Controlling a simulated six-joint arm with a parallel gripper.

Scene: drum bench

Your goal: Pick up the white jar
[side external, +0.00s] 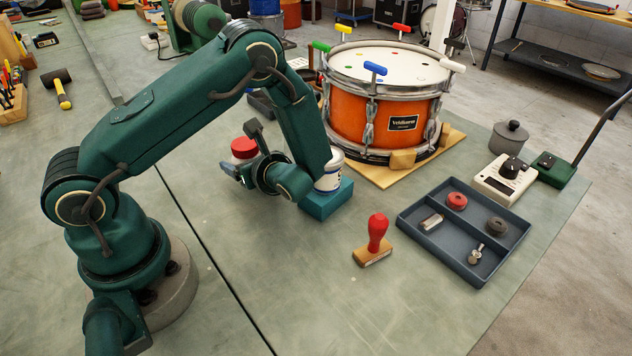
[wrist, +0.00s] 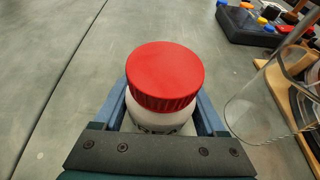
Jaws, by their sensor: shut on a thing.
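The white jar with a ribbed red lid (wrist: 165,75) stands between the two blue-grey fingers of my gripper (wrist: 165,118) in the wrist view. The fingers are shut on its white body, one on each side, and the lid rises above them. In the side view the red lid (side external: 244,147) shows just above my gripper (side external: 242,170), which is near the seam in the bench. The jar's base is hidden, so I cannot tell whether it touches the bench.
A white and blue container (side external: 328,177) stands on a teal block (side external: 327,202) right of my wrist. An orange drum (side external: 386,115) sits behind it. A red-handled stamp (side external: 376,238) and a dark divided tray (side external: 420,216) lie to the right. The bench in front is clear.

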